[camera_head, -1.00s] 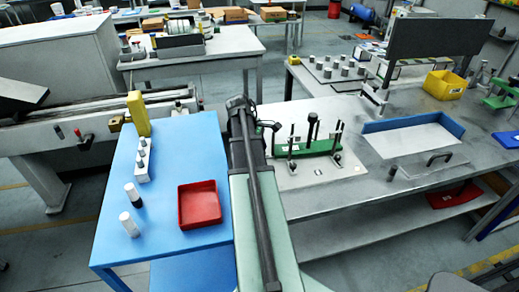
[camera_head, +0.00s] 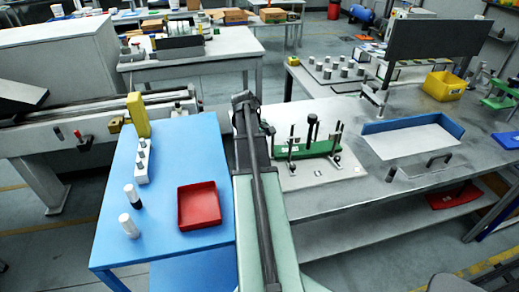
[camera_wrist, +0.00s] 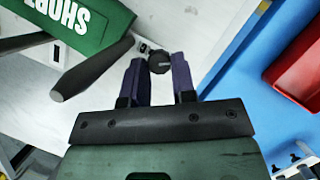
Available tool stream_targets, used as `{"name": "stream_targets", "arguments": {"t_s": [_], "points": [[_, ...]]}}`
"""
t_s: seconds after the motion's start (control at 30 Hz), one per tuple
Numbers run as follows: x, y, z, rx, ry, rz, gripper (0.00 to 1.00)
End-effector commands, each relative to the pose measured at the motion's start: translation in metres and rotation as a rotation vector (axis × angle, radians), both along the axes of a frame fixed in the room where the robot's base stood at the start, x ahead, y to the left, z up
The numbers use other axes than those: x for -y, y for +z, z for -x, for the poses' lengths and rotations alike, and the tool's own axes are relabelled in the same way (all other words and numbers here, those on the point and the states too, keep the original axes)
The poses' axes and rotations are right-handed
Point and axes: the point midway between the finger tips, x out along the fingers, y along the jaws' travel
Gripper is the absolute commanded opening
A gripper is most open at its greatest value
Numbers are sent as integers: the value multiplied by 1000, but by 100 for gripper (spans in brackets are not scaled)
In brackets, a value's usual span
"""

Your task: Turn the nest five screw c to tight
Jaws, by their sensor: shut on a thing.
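A dark round screw knob (camera_wrist: 159,64) sits between my gripper's fingertips (camera_wrist: 158,66) in the wrist view. The purple fingers are shut on it from both sides. No label naming the screw is legible. Next to it, at upper left, is a green block (camera_wrist: 85,22) with upside-down white lettering, and a black rod (camera_wrist: 92,68) stands close to the left finger. In the head view the green block (camera_head: 310,150) lies on a pale plate (camera_head: 305,178); my own arm hides the gripper and the knob there.
A blue table (camera_head: 165,240) with a red tray (camera_head: 200,205) is left of my arm; the tray also shows in the wrist view (camera_wrist: 300,60). Upright black posts (camera_head: 312,128) rise around the green block. A blue-walled tray (camera_head: 415,140) stands farther right.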

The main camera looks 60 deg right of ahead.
Motion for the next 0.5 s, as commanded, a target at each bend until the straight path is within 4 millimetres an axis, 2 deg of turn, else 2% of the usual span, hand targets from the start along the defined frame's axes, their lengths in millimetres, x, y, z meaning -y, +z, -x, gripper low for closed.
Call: {"name": "stream_targets", "arguments": {"t_s": [0.2, 0.5], "points": [[2, 0, 0, 0, -137, -1, 1], [3, 0, 0, 1, -230, 0, 1]]}}
